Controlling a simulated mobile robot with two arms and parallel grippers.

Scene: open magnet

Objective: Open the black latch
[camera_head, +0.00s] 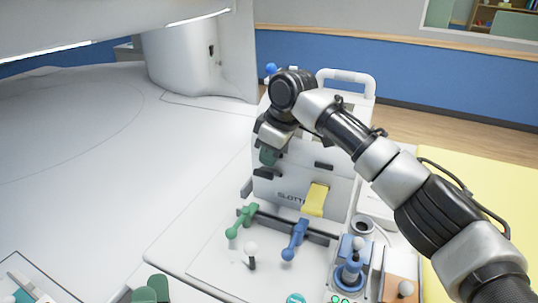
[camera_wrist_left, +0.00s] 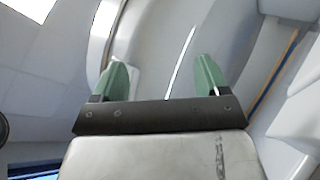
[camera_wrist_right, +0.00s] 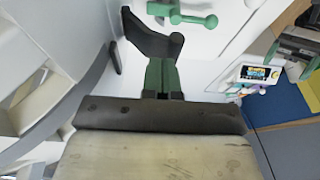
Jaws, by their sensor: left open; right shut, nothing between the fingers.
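A black latch (camera_wrist_right: 150,40) with an angled, bent shape shows in the right wrist view, just beyond my right fingertips. In the head view a dark piece that looks like it (camera_head: 246,189) sticks out at the left side of the white box (camera_head: 275,188). My right gripper (camera_head: 268,156) is shut and empty, close to the box's upper left; its green fingers (camera_wrist_right: 162,76) are together beside the latch. I cannot tell whether they touch it. My left gripper (camera_head: 150,290) is low at the bottom edge; its fingers (camera_wrist_left: 161,80) are apart with nothing between.
A blue joystick (camera_head: 350,271) stands at the lower right, beside a yellow surface (camera_head: 470,170). The wide white surface (camera_head: 90,190) at left is clear.

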